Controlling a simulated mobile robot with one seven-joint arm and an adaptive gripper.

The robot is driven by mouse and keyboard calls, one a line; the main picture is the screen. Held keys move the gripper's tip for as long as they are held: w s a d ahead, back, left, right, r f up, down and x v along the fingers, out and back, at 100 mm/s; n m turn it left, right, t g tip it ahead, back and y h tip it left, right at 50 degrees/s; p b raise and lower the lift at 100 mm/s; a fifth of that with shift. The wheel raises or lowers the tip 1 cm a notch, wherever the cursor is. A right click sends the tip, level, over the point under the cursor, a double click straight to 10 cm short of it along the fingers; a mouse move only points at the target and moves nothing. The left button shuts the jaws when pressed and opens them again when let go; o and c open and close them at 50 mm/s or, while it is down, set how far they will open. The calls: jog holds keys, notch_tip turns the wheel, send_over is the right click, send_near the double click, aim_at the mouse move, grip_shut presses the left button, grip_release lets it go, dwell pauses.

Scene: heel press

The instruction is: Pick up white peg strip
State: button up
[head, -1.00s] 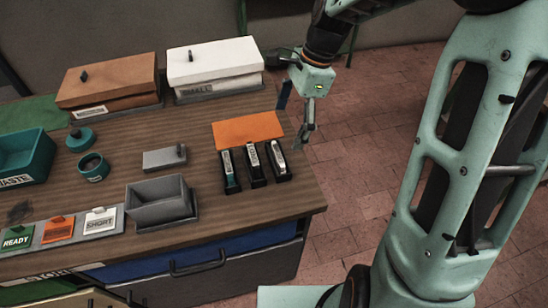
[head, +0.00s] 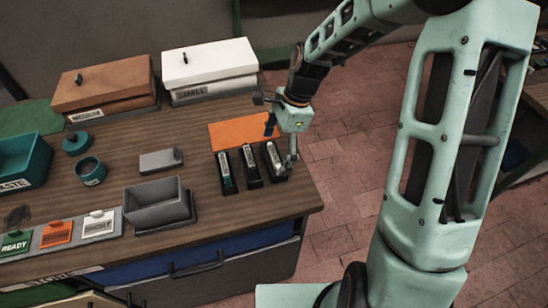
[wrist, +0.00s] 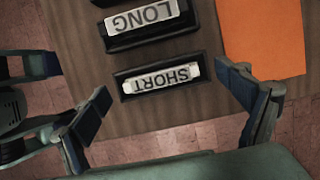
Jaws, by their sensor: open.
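Three narrow strips stand in dark holders near the table's right edge in the head view. The rightmost, a white strip (head: 272,155) labelled SHORT in the wrist view (wrist: 162,79), sits in its black holder (wrist: 160,92). The middle strip (head: 250,157) reads LONG in the wrist view (wrist: 143,17). The leftmost strip (head: 225,170) is teal. My gripper (head: 281,149) is open and empty over the right end of this row. In the wrist view its fingers (wrist: 163,85) are spread on either side of the SHORT strip, apart from it.
An orange mat (head: 235,133) lies just behind the holders. A grey open box (head: 156,204) and a grey lidded piece (head: 161,160) stand to the left. White (head: 208,62) and brown (head: 100,84) boxes are at the back. The table edge is close on the right.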

aim_at(275, 154)
jog(key=c, duration=1.2)
jog(key=shift+r, duration=0.15)
jog(key=shift+c, duration=0.2)
jog(key=shift+r+p, duration=0.5)
jog(key=shift+r, duration=0.05)
notch_tip(275, 154, up, 2)
jog(key=shift+r+p, duration=0.1)
jog(key=shift+p, duration=0.75)
jog(key=s+r+p, duration=0.3)
jog(key=s+r, duration=0.9)
jog(key=s, duration=0.2)
jog(key=shift+a+r, duration=0.25)
jog(key=shift+a, duration=0.2)
jog(key=shift+w, duration=0.1)
